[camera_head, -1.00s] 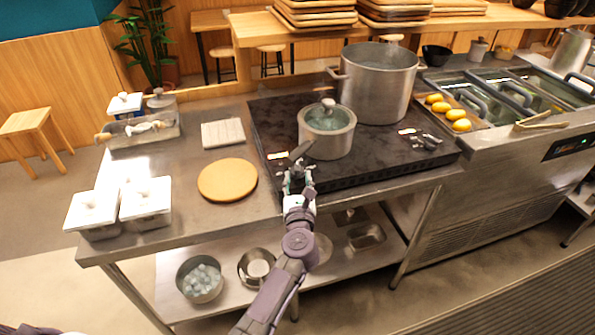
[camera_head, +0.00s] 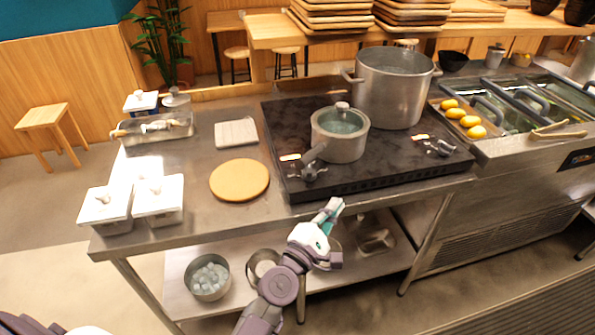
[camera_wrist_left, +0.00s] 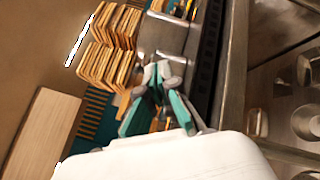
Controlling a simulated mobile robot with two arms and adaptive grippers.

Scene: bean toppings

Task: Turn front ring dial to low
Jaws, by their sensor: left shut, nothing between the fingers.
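The black cooktop (camera_head: 290,128) has two dial clusters on its near part. The left one (camera_head: 309,171) is beside a lit orange mark, close to the small pot's handle; the right one (camera_head: 440,147) also has a lit mark beside it. Which setting either dial points to is too small to read. My left gripper (camera_head: 333,206) is shut and empty, in front of the cooktop's front edge and apart from both dials. Its teal fingers show in the left wrist view (camera_wrist_left: 158,95). My right gripper is out of view.
A lidded pot (camera_head: 341,146) and a large pot (camera_head: 389,98) stand on the cooktop. A round wooden board (camera_head: 239,181) lies left of it on the counter (camera_head: 205,208). Lemons (camera_head: 463,121) sit to the right. A lower shelf (camera_head: 240,294) holds bowls.

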